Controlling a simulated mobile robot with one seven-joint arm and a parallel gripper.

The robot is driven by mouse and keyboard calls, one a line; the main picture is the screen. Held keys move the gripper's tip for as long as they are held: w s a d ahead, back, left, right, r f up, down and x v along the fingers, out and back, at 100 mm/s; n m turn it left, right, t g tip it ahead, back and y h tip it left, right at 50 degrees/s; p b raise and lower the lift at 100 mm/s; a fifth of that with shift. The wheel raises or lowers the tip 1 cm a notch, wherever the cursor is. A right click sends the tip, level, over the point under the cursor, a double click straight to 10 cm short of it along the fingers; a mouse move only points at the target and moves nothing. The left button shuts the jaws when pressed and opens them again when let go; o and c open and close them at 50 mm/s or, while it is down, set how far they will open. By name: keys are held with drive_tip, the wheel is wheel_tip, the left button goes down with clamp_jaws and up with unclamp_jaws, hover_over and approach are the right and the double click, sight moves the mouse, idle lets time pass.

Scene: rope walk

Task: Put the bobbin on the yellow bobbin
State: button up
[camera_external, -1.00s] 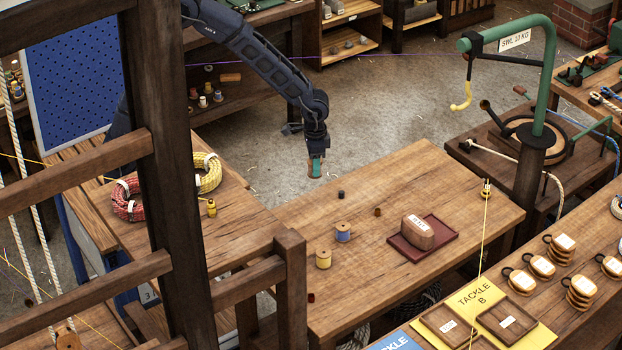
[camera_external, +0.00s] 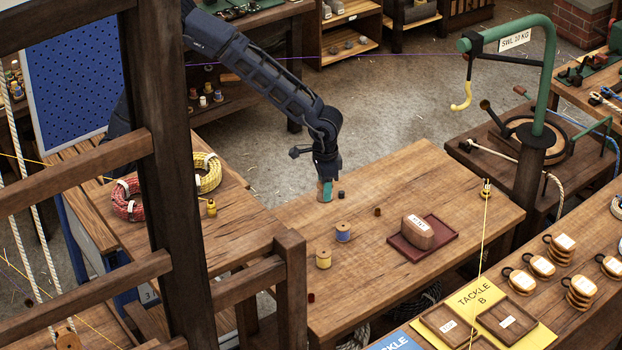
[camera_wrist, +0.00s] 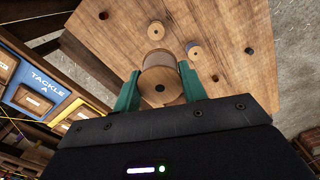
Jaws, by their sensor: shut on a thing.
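My gripper (camera_external: 326,189), with teal fingers, is shut on a wooden bobbin (camera_wrist: 160,86) with a hole in its end face. It holds it near the table's far left edge. The yellow bobbin (camera_external: 323,259) stands upright on the table, nearer the camera than my gripper and apart from it. In the wrist view the yellow bobbin (camera_wrist: 156,31) is beyond the held bobbin, seen mostly end-on.
A blue bobbin (camera_external: 342,232) stands close to the yellow one. Small pegs, black (camera_external: 341,194), brown (camera_external: 378,211) and dark red (camera_external: 311,297), are on the table. A red tray (camera_external: 400,251) bears a labelled wooden block (camera_external: 417,234). The front right tabletop is clear.

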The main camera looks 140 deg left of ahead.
drive_tip(key=shift+w+d+r, duration=0.1)
drive_tip(key=shift+w+d, duration=0.2)
drive_tip(key=shift+w, duration=0.05)
drive_tip(key=shift+w+d+f, duration=0.1)
drive_tip(key=shift+f, duration=0.1)
approach(324, 252)
wheel_tip(324, 252, down, 5)
drive_tip(key=shift+f, duration=0.1)
drive_tip(key=shift+f, duration=0.1)
drive_tip(key=o, duration=1)
wheel_tip(324, 252, up, 12)
drive_tip(key=shift+d+r, duration=0.1)
drive_tip(key=shift+r, duration=0.05)
